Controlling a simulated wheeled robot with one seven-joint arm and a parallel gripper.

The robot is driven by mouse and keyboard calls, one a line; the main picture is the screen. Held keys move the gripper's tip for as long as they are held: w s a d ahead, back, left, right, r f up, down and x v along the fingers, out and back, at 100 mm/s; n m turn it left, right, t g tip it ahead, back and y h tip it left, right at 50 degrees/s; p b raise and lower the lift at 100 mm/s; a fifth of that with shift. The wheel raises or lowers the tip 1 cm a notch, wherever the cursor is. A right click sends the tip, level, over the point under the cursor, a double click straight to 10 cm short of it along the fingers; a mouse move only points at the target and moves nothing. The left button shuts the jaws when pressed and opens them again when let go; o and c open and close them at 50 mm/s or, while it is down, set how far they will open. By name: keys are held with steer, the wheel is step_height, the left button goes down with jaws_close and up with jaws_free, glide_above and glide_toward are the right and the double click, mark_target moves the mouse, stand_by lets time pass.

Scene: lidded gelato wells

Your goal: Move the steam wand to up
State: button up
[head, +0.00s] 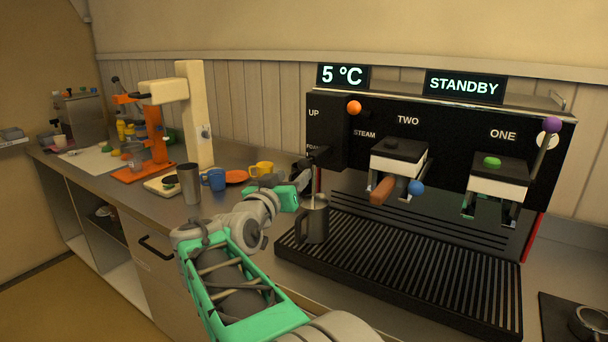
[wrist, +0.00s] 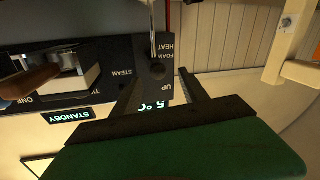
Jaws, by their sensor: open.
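The steam wand (wrist: 153,28) is a thin metal rod with a dark round knob or joint (wrist: 157,69), beside a black panel lettered UP, FOAM and HEAT. In the head view the wand (head: 318,184) hangs at the machine's left end, its lower end at the mouth of a grey metal pitcher (head: 313,224). Which mark it is set to I cannot tell for sure. My gripper (wrist: 160,72) is open, its dark fingers either side of the dark knob; contact is not clear. In the head view my gripper (head: 318,158) is at the panel's lower left, partly hidden.
The black espresso machine (head: 455,125) has an orange knob (head: 354,108), two group handles and a slatted drip tray (head: 400,270). Left on the counter stand a steel cup (head: 189,184), a blue mug (head: 213,179), a yellow mug (head: 262,169) and a cream stand (head: 196,115).

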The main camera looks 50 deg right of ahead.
mark_target(301, 166)
steer(key=x, duration=0.2)
steer(key=p+x, duration=0.1)
steer(key=x, duration=0.2)
steer(key=p+x, duration=0.1)
steer(key=x, duration=0.1)
steer(key=shift+d+r, duration=0.25)
steer(key=shift+d, duration=0.2)
steer(key=shift+a, duration=0.1)
jaws_close()
stand_by(0.8)
